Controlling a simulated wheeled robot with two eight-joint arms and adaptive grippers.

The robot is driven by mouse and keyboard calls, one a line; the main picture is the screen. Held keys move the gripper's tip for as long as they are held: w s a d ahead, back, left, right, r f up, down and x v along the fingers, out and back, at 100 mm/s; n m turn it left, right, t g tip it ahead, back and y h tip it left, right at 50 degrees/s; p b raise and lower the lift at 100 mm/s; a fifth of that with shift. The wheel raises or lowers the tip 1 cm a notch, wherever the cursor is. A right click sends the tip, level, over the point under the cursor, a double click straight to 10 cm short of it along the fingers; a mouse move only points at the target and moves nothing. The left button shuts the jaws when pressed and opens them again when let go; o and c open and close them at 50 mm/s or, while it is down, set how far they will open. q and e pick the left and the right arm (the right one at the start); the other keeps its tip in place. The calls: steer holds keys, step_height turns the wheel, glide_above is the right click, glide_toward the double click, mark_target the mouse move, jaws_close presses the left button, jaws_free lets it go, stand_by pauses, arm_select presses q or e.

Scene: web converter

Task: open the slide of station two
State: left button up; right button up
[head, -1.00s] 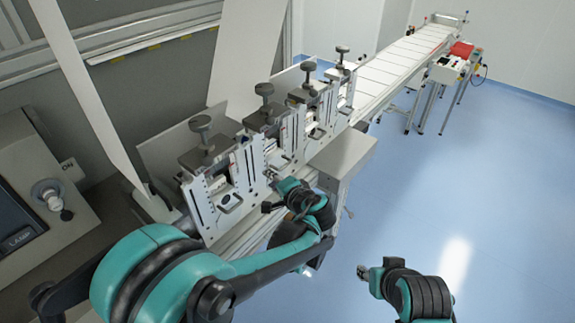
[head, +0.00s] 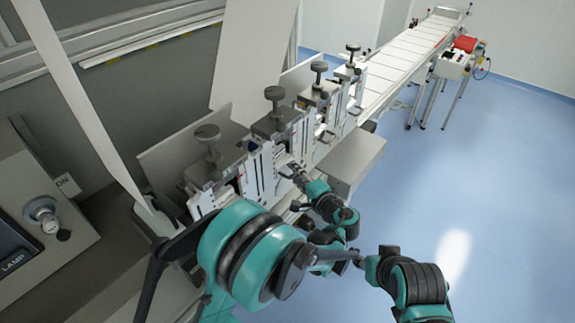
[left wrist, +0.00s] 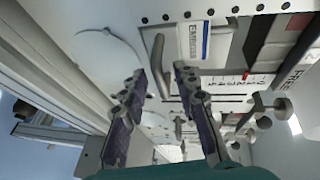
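Several upright metal stations with black top knobs stand in a row. The second from the near end (head: 275,124) has a white slotted front. My left gripper (head: 291,172) is close to the front of the row, near this station. In the left wrist view my left gripper (left wrist: 160,73) has its two fingers apart. A curved grey handle (left wrist: 158,50) shows ahead, between the fingertips in the picture. I cannot tell whether they touch it. No station number is readable. My right arm's end is at the lower right, and its fingers are not clear.
A grey box (head: 352,160) juts out just right of my left gripper. A conveyor (head: 410,55) runs to the back right. A knob panel (head: 42,215) is at the left. Blue floor (head: 500,190) on the right is clear.

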arm_select(q)
steer(key=shift+w+a, duration=0.15)
steer(key=shift+w, duration=0.05)
steer(key=shift+s, duration=0.1)
steer(key=shift+s+r, duration=0.1)
steer(key=shift+c, duration=0.9)
jaws_close()
